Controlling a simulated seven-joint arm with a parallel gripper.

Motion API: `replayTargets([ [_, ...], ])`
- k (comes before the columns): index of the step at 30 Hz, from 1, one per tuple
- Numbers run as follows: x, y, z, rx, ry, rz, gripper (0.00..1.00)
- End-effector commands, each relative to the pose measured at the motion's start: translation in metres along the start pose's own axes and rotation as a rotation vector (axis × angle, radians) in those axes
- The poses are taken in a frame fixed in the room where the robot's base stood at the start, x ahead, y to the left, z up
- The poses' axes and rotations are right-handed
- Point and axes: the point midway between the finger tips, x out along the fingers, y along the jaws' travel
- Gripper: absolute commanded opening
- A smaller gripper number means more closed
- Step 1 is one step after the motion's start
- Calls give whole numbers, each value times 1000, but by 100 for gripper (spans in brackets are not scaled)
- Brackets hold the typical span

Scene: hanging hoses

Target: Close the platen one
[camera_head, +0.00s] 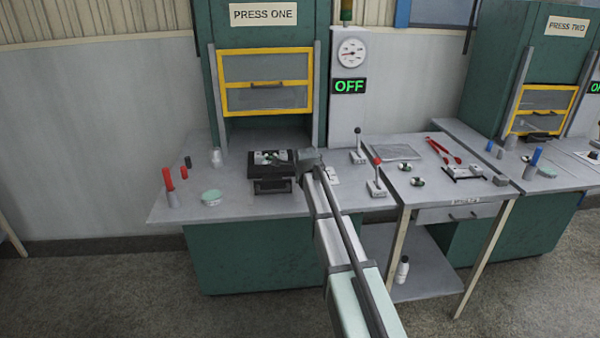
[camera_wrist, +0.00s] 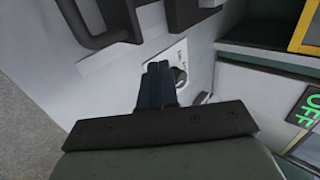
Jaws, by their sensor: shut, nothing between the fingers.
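Platen one appears as a black block (camera_head: 268,186) on the table in front of the press marked PRESS ONE (camera_head: 264,14). It stands forward of the press opening, with a dark handle on its front and small silvery and green bits on top. My gripper (camera_head: 306,158) is just right of the block; I cannot tell whether they touch. In the wrist view my gripper (camera_wrist: 158,78) is shut and empty, its dark fingers together in front of a pale panel with a dial (camera_wrist: 180,76). A dark bar handle (camera_wrist: 98,25) shows at upper left, apart from the fingers.
The yellow-framed guard (camera_head: 266,97) is above the opening. A gauge post with a green OFF sign (camera_head: 349,86) stands right of the press. Two levers (camera_head: 376,180) (camera_head: 357,150) rise from the table. Red markers (camera_head: 169,182) and a pale green puck (camera_head: 211,197) are at left.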

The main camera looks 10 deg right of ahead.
Motion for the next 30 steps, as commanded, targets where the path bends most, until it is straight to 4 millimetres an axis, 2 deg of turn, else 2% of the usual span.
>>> replayTargets([
  [3, 24, -1, 0, 1, 0, 3, 0],
  [13, 81, -1, 0, 2, 0, 2, 0],
  [15, 88, -10, 0, 2, 0, 1, 0],
  [21, 101, -23, 0, 2, -1, 1, 0],
  [30, 105, -27, 0, 2, -1, 1, 0],
])
